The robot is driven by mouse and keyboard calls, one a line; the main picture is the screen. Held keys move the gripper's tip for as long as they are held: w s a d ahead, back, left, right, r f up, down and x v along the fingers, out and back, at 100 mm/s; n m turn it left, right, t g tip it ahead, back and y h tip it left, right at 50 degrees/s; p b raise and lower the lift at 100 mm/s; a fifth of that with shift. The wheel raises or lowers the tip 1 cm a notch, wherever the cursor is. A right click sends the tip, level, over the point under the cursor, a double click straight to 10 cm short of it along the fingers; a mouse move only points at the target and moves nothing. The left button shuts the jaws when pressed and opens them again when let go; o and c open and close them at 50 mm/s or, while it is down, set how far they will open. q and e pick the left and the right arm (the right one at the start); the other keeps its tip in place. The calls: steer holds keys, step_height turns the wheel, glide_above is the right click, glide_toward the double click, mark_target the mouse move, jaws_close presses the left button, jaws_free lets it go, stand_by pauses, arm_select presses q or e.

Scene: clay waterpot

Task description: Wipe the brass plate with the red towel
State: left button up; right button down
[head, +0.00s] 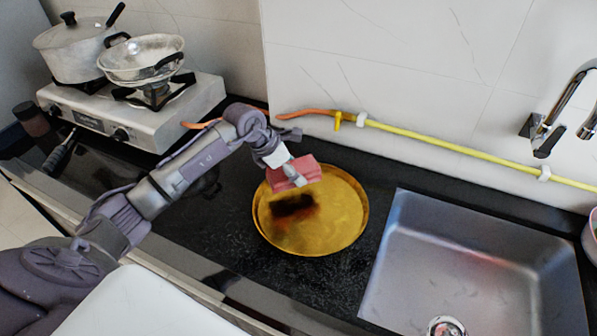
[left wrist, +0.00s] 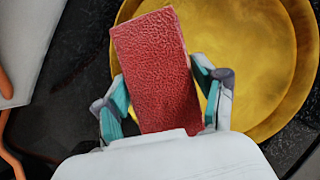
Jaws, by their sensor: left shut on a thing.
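The brass plate (head: 335,222) lies on the black counter, left of the sink. A dark brown stain shows near its middle in the head view. My left gripper (head: 283,165) is above the plate's back left part. It is shut on the red towel (head: 297,174), a folded block. In the left wrist view the red towel (left wrist: 158,70) sits between the two fingers of my left gripper (left wrist: 166,100), with the brass plate (left wrist: 250,60) beneath it. I cannot tell whether the towel touches the plate. My right gripper is not in view.
A gas stove (head: 150,112) with a pot (head: 75,50) and a pan (head: 142,62) stands at the back left. The steel sink (head: 470,265) with a faucet (head: 550,125) is on the right. A yellow hose (head: 450,148) runs along the wall. Black counter is clear around the plate.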

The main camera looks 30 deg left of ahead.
arm_select(q)
steer(key=shift+r, duration=0.15)
steer(key=shift+r+p, duration=0.75)
steer(key=shift+r, duration=0.8)
steer(key=shift+f, duration=0.1)
